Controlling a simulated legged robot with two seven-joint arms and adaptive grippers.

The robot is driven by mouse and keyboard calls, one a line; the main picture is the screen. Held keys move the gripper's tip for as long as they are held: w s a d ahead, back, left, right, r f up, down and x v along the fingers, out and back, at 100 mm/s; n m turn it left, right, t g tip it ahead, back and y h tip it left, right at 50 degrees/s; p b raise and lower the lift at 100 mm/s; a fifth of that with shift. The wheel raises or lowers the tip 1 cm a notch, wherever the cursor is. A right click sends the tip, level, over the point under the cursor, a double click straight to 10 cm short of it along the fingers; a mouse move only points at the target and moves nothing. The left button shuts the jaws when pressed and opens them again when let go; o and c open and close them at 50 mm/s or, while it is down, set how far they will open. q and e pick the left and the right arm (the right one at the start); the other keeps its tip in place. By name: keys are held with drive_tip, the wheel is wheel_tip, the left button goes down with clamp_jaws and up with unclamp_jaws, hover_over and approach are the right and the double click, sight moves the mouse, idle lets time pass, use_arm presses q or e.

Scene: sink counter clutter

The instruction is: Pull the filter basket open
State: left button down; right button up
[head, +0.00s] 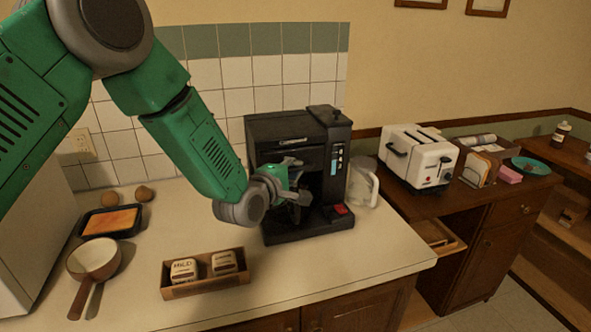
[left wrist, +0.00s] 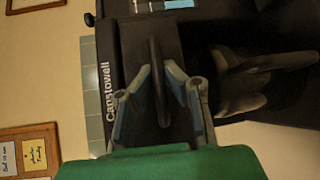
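The black coffee maker (head: 290,137) stands on the counter against the tiled wall. In the left wrist view its front (left wrist: 108,80) carries the name "Canstowell". The filter basket's thin black handle (left wrist: 157,85) sticks out between my left gripper's fingers. The gripper and arm hide much of the basket in the head view. My right gripper does not show.
A glass carafe (head: 364,186) stands right of the coffee maker, near a white toaster (head: 425,160). A wooden box (head: 204,274) with two canisters lies in front. A pan (head: 94,259) and tray (head: 111,221) are at left. The counter front right is clear.

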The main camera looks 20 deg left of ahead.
use_arm(q)
drive_tip(key=s+d+b, duration=0.1)
drive_tip(key=s+d, duration=0.6)
drive_tip(key=s, duration=0.3)
drive_tip(key=shift+f, duration=0.1)
drive_tip(key=c, duration=1.6)
unclamp_jaws()
drive_tip(key=shift+s+d, duration=0.1)
drive_tip(key=shift+s, duration=0.1)
